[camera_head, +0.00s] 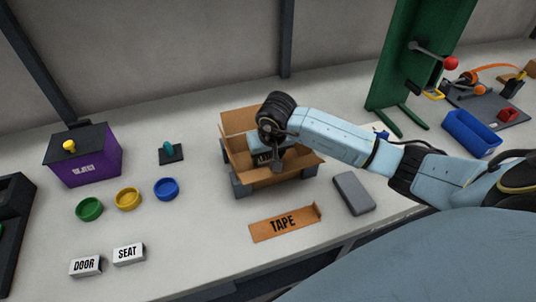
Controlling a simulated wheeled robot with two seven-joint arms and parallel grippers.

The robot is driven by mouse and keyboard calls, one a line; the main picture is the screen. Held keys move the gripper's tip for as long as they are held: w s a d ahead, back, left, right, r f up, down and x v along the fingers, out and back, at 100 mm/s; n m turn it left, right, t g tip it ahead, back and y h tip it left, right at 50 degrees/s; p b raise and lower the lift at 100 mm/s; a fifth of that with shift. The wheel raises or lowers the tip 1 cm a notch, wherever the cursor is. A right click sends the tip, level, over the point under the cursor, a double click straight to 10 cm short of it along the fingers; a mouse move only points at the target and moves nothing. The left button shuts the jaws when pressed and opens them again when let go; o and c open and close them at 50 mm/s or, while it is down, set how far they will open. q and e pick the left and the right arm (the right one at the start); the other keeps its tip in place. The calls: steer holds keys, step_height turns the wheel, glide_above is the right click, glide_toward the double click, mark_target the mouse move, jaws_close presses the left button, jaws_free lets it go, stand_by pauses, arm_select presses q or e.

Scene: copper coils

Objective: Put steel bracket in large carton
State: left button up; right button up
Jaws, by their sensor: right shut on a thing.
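The large carton (240,160) is an open brown cardboard box with its flaps spread, standing on dark grey supports at the middle of the bench. My right arm reaches in from the right, and its gripper (277,163) points down inside the carton's opening. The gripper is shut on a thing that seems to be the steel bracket. The hand and the carton walls hide most of it, so its shape and whether it touches the carton floor cannot be told. My left gripper is not in view.
A brown TAPE piece (285,223) and a grey block (352,193) lie in front of the carton. Coloured rings (127,199) and a purple box (85,160) are at left. A green stand (400,70) and blue tray (470,133) are at right.

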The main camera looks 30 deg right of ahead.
steer(key=shift+f, duration=0.1)
steer(key=o, duration=1.1)
steer(key=shift+c, duration=0.2)
steer(key=v, duration=1.2)
steer(key=shift+p, duration=0.4)
